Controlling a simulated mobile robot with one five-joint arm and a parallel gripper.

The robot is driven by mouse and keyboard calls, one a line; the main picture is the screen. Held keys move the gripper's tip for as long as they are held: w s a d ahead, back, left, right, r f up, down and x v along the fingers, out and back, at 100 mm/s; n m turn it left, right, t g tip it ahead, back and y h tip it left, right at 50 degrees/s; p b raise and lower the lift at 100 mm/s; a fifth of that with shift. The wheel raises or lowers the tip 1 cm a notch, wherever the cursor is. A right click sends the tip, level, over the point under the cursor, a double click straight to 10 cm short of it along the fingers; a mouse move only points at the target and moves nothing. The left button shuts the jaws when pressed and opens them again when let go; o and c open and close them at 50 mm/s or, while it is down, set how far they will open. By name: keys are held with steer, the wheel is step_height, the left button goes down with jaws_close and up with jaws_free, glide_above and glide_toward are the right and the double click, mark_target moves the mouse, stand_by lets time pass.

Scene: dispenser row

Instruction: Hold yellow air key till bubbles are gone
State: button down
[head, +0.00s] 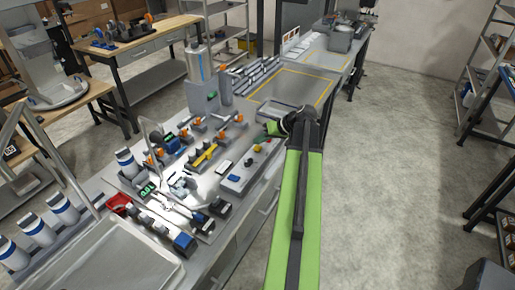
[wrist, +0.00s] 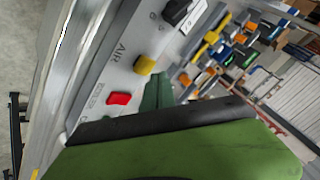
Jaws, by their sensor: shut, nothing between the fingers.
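The yellow key (wrist: 145,65) sits on a grey panel beside the lettering AIR in the wrist view. A red key (wrist: 119,98) is below it and a black switch (wrist: 175,12) above it. My gripper (wrist: 157,78) is shut and empty, its green fingertips close to the right of the yellow key. I cannot tell whether they touch it. In the head view my gripper (head: 269,130) is over the far end of the grey control box (head: 236,183). No bubbles can be made out in either view.
The bench left of my arm holds several orange and yellow valves, a yellow-handled fitting (head: 204,156), a red bin (head: 118,203) and white-and-blue bottles (head: 62,207). A grey tray (head: 120,262) is at the near end. The floor (head: 400,130) to the right is clear.

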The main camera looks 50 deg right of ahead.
mark_target(260, 148)
steer(key=shift+f, duration=0.15)
stand_by(0.7)
steer(key=shift+f+b, duration=0.25)
steer(key=shift+b, duration=0.15)
steer(key=shift+f+b, duration=0.55)
stand_by(0.4)
stand_by(1.2)
steer(key=shift+r+p, duration=0.95)
steer(key=shift+r, duration=0.05)
step_height(260, 148, up, 5)
steer(key=p, duration=0.5)
steer(key=shift+f, duration=0.1)
stand_by(0.7)
